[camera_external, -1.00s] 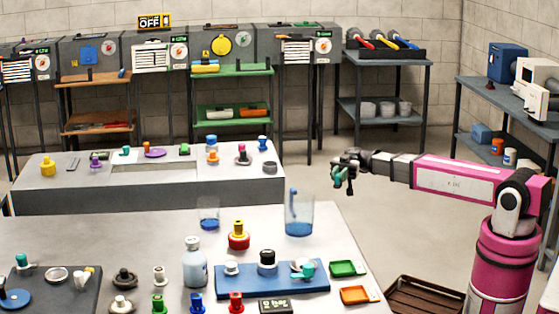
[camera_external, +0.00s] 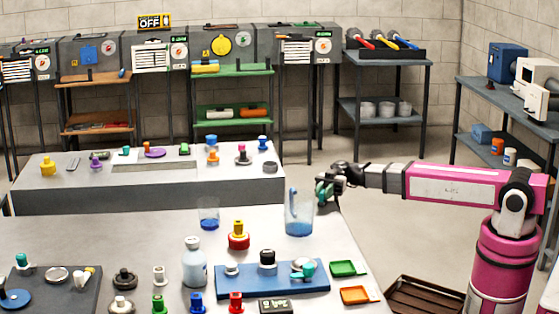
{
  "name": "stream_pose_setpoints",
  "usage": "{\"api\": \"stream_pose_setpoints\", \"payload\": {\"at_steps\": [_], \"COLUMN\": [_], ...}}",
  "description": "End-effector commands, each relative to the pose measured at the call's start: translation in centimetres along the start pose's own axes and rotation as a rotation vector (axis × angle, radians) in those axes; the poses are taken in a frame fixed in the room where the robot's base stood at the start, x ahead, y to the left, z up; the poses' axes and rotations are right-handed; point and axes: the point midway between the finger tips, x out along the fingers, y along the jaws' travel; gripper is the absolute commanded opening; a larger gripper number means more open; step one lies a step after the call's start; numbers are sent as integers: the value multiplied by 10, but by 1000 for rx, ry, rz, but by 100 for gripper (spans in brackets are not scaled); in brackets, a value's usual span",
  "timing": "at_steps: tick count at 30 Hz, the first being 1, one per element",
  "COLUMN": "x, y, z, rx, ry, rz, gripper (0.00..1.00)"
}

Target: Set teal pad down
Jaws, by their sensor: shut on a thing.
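My gripper (camera_external: 328,188) is at the end of the pink and black arm, raised just beyond the right edge of the front table. It is shut on the teal pad (camera_external: 321,193), a small teal piece at the fingertips. The pad appears close to the right side of a clear beaker (camera_external: 299,218) with blue liquid; whether they touch cannot be told. The fingers are small and dark, so their exact grip on the pad is unclear.
The front table (camera_external: 130,228) holds a blue board (camera_external: 240,285) with several knobs, a bottle (camera_external: 194,263), a red and yellow knob (camera_external: 238,236), a green tray (camera_external: 348,268) and an orange tray (camera_external: 360,295). A brown crate (camera_external: 425,290) stands on the floor at right.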

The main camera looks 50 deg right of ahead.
Motion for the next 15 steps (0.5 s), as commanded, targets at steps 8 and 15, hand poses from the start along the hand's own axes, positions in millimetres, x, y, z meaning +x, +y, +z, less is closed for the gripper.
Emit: {"api": "stream_pose_setpoints", "payload": {"at_steps": [8,15], "x": [13,12], "y": [0,0], "z": [2,6], "rx": [0,1], "ry": [0,0], "rz": [1,0], "gripper": [0,0]}}
